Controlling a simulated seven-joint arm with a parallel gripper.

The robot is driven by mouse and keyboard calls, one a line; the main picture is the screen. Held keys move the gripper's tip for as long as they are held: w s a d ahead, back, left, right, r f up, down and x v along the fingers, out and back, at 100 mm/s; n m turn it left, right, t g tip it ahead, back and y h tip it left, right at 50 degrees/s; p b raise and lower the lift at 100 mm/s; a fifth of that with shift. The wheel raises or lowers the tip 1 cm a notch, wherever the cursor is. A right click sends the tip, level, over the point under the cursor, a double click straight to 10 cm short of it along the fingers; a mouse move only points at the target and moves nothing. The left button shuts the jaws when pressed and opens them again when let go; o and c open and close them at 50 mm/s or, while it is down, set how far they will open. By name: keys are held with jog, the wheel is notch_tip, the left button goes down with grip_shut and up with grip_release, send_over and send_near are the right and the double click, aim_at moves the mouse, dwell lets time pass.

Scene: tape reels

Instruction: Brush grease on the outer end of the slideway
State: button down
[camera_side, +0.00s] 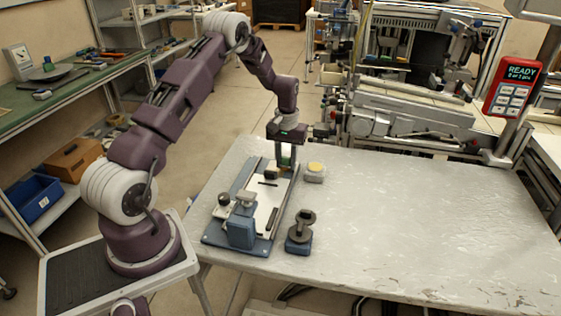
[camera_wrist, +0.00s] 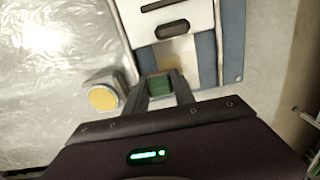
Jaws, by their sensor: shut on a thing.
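My gripper (camera_side: 286,160) is shut on a small green-handled brush (camera_wrist: 160,86) and points down over the far end of the slideway fixture. A tan patch, apparently its bristles, shows just past the fingers in the wrist view. I cannot tell whether it touches the surface. The slideway (camera_side: 268,208) is a long white plate with dark slots on a blue-grey base; its end also shows in the wrist view (camera_wrist: 205,55). A grey pot with a yellow top, apparently the grease (camera_side: 315,168), stands right of that end; in the wrist view it is left of the fingers (camera_wrist: 103,98).
A dark reel on a blue block (camera_side: 300,232) stands right of the fixture. A blue block (camera_side: 240,233) and small knobs sit on the fixture's near end. The right side of the grey table (camera_side: 430,220) is clear. A red handset (camera_side: 514,87) reads READY at the back right.

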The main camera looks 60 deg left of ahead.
aim_at(267, 164)
jog(key=shift+s+a, duration=0.15)
jog(key=shift+a, duration=0.2)
jog(key=shift+s+a, duration=2)
jog(key=shift+a, duration=0.2)
jog(key=shift+w+a, duration=0.2)
jog(key=shift+w, duration=0.1)
jog(key=shift+w+d, duration=2.15)
jog(key=shift+d, duration=0.2)
jog(key=shift+w+d, duration=0.15)
jog(key=shift+r, duration=4)
